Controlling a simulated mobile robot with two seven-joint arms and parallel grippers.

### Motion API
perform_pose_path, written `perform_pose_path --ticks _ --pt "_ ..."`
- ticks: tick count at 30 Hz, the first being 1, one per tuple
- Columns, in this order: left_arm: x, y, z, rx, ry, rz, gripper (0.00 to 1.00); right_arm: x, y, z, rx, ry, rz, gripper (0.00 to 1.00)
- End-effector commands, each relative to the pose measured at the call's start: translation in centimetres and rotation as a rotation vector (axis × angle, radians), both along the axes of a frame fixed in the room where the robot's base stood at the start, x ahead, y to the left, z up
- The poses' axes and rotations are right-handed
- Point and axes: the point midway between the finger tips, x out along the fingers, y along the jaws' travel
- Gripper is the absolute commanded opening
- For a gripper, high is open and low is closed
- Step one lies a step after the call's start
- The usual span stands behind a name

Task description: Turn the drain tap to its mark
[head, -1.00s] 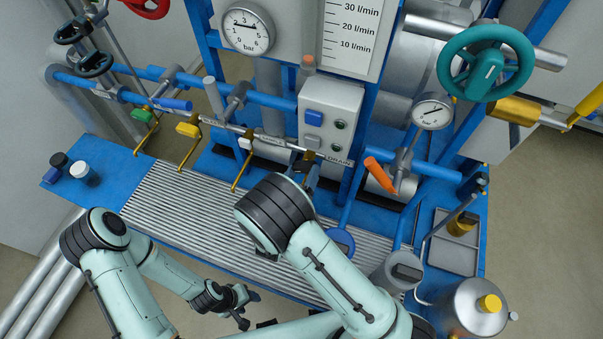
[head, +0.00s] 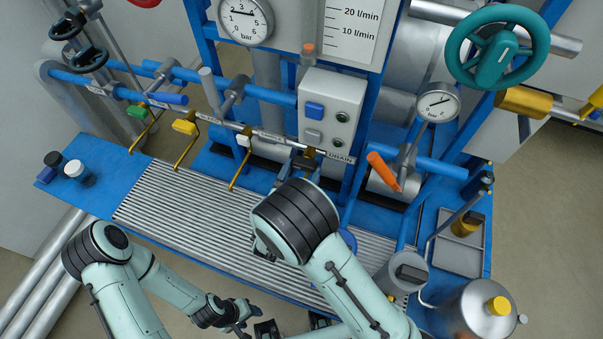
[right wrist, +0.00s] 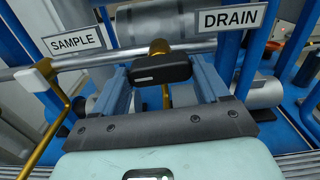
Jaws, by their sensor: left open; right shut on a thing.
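The drain tap shows in the right wrist view as a black handle (right wrist: 160,68) on a brass stem (right wrist: 159,46), just left of the DRAIN label (right wrist: 230,20). My right gripper (right wrist: 163,80) is shut on this handle, one finger on each side. In the head view the right gripper (head: 301,166) is at the pipe beside the DRAIN label (head: 340,157), and my arm partly covers it. The tap's mark cannot be made out. My left gripper (head: 242,317) is open and empty, low in the head view, in front of the blue bench.
A SAMPLE label (right wrist: 77,42) and a white-tipped brass lever (right wrist: 45,90) are left of the drain tap. A button box (head: 330,110) stands behind it. An orange handle (head: 383,171) is to the right. The slatted bench top (head: 190,205) is clear.

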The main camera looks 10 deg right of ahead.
Motion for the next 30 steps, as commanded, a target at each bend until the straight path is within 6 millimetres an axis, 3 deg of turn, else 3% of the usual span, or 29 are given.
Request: perform_pose_path --ticks 19,20,22,30 --pt "-0.35 0.0 -0.58 0.0 0.003 0.0 0.53 0.0 0.02 0.06 0.056 -0.039 0.0 0.44" --pt "-0.35 0.0 -0.58 0.0 0.003 0.0 0.53 0.0 0.02 0.06 0.056 -0.039 0.0 0.78" --pt "-0.35 0.0 -0.58 0.0 0.003 0.0 0.53 0.0 0.02 0.06 0.056 -0.039 0.0 1.0" --pt "-0.38 0.0 -0.62 0.0 0.004 0.0 0.53 -0.12 0.11 0.02 0.055 -0.037 0.001 1.0"
